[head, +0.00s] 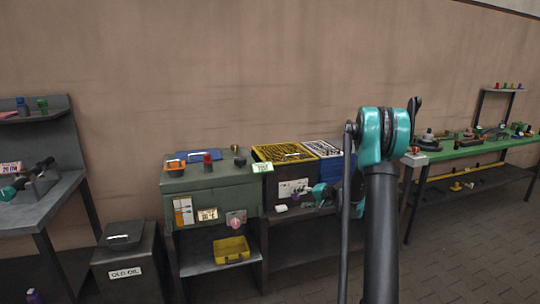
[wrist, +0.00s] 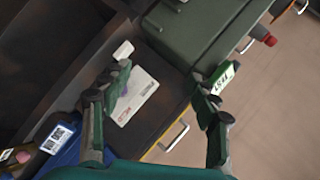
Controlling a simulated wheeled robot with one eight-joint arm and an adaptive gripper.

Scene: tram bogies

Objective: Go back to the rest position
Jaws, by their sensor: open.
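My gripper (head: 300,197) is at the end of my teal and dark arm, in front of the crates right of the green cabinet. In the wrist view my gripper (wrist: 167,76) has its two fingers spread wide apart, with nothing held between them. A white card with red print (wrist: 138,98) shows behind the gap, on the dark crate front; in the head view it is the white label (head: 293,188). My arm's links hide part of the blue crate and the wall behind.
A green cabinet (head: 209,180) with a red-topped item stands left of my gripper. A yellow crate (head: 284,153) and a blue crate (head: 331,169) stand close by. A yellow bin (head: 231,250) sits on the lower shelf. A green-topped bench (head: 470,149) is at right.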

